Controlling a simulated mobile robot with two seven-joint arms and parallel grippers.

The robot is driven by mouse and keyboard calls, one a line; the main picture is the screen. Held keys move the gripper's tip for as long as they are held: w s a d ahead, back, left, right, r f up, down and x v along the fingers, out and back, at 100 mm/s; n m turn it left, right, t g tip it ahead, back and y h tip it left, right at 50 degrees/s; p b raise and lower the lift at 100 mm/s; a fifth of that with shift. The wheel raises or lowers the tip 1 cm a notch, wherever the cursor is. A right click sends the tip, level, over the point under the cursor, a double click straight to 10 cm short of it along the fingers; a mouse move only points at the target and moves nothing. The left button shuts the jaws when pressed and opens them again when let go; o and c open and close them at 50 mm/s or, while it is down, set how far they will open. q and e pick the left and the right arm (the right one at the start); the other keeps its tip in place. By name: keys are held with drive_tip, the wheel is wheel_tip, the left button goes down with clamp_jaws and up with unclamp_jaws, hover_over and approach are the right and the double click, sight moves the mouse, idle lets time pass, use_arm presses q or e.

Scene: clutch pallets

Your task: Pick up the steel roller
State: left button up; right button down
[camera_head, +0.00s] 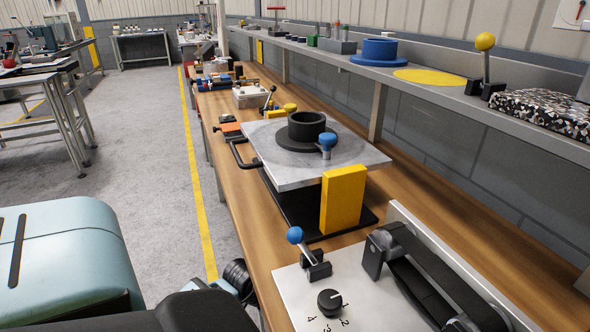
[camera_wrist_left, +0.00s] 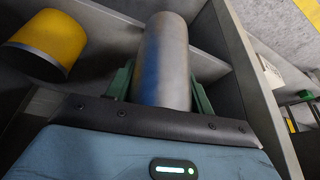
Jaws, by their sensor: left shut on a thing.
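The steel roller (camera_wrist_left: 165,60) is a grey metal cylinder with a bluish patch on its side. In the left wrist view it stands out lengthwise from between the two green fingers of my left gripper (camera_wrist_left: 162,90). The gripper is shut on it, with one finger on each side. The roller's near end is hidden behind the dark edge of the gripper body. I cannot tell whether the roller touches the surface below. The roller and both grippers are out of sight in the head view.
In the left wrist view, a yellow cylinder (camera_wrist_left: 47,42) lies in a grey compartment left of the roller, and grey divider walls (camera_wrist_left: 245,75) stand close by. In the head view, a wooden bench (camera_head: 235,205) carries a grey plate (camera_head: 275,165) with a black ring (camera_head: 307,124).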

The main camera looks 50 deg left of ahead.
use_arm(q)
drive_tip(key=s, duration=0.6)
drive_tip(key=shift+s+a, duration=0.2)
drive_tip(key=shift+a, duration=0.05)
